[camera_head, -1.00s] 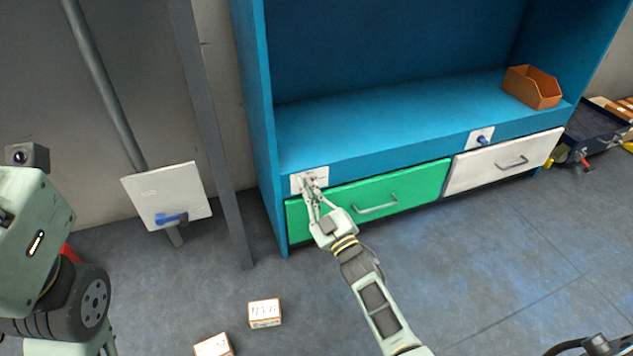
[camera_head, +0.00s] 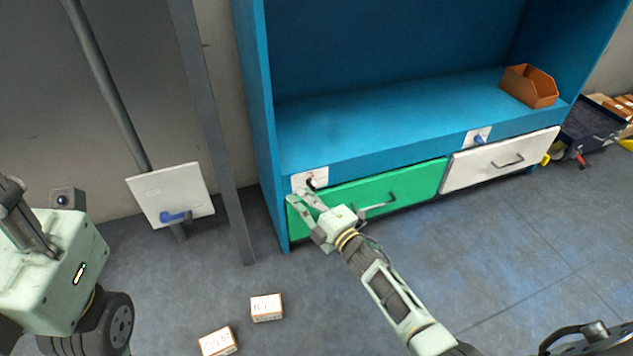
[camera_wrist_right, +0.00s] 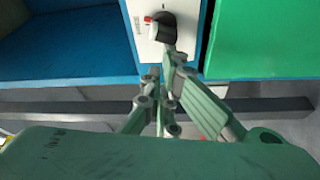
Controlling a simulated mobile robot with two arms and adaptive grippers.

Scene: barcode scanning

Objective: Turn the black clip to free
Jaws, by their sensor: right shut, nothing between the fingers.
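The black clip (camera_head: 310,183) sits on a white plate (camera_head: 302,178) at the left end of the blue shelf edge, above the green drawer. In the right wrist view the clip (camera_wrist_right: 163,28) is a dark knob with a white and red end pointing left. My right gripper (camera_head: 302,198) is just below the clip, shut and empty. In the right wrist view its fingertips (camera_wrist_right: 160,70) are close together below the clip, and I cannot tell whether they touch it. My left arm fills the lower left of the head view; its fingers do not show clearly.
The green drawer (camera_head: 420,184) and white drawer (camera_head: 505,158) have handles. A blue clip (camera_head: 481,139) is above the white drawer. Another plate with a blue lever (camera_head: 175,217) stands left. Two small boxes (camera_head: 266,308) lie on the floor. An orange bin (camera_head: 530,87) is on the shelf.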

